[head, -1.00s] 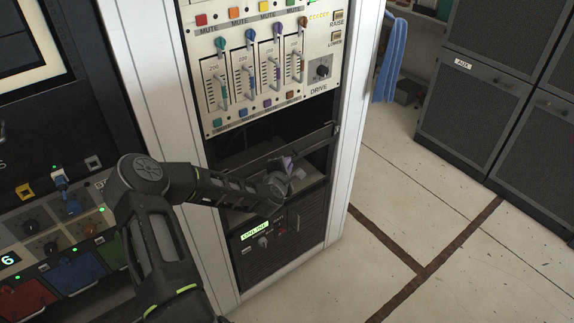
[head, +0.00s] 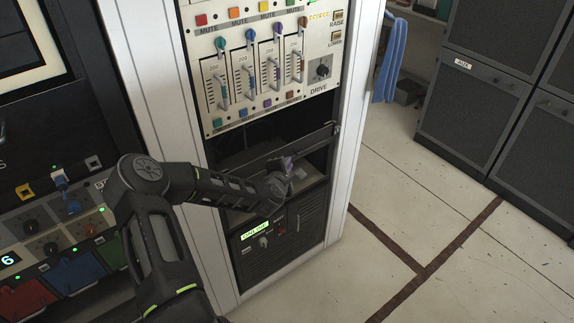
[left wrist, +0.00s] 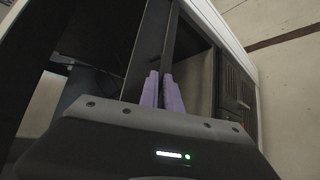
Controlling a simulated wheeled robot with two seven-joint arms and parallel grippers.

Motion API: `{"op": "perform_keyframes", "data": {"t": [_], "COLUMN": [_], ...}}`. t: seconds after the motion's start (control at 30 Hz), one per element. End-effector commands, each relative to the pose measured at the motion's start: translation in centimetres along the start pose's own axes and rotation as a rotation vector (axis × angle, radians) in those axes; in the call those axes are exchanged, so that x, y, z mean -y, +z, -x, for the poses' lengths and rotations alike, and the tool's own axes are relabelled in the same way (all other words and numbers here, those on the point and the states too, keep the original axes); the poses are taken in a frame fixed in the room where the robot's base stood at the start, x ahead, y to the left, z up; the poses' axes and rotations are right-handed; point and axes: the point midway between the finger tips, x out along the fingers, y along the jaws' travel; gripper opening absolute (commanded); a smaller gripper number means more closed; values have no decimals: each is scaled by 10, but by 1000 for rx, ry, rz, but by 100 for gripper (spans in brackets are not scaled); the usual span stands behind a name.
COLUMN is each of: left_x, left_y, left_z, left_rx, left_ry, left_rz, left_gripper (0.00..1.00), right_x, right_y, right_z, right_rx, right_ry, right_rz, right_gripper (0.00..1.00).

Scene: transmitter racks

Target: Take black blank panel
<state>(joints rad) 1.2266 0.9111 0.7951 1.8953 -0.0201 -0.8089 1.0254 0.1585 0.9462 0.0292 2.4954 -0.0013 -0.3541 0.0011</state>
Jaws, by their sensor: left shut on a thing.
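The black blank panel (head: 316,138) is a thin dark strip slanting across the open bay of the rack, below the fader panel. My left gripper (head: 287,162) reaches in from the left and is at the front of this bay, shut on the panel's edge. In the left wrist view, the two purple fingers (left wrist: 161,90) are close together around the dark panel (left wrist: 149,45), which runs upward from them. Part of the panel is hidden behind the gripper. My right gripper is not in view.
The fader panel (head: 262,75) is just above the bay. A black unit with a lit green label (head: 254,231) is just below it. The white rack post (head: 353,130) bounds the bay at right. Open floor (head: 470,270) lies right, before dark cabinets (head: 470,120).

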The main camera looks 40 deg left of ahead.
Motion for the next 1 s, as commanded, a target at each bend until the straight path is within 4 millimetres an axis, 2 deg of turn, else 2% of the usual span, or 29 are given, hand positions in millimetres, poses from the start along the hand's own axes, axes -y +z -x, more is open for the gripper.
{"op": "perform_keyframes", "data": {"t": [1.0], "left_x": [-17], "left_y": [7], "left_z": [7], "left_rx": [1], "left_ry": [1], "left_rz": [-1], "left_gripper": [0], "right_x": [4], "right_y": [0], "right_z": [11], "right_rx": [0], "right_ry": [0], "right_rz": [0], "right_gripper": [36]}}
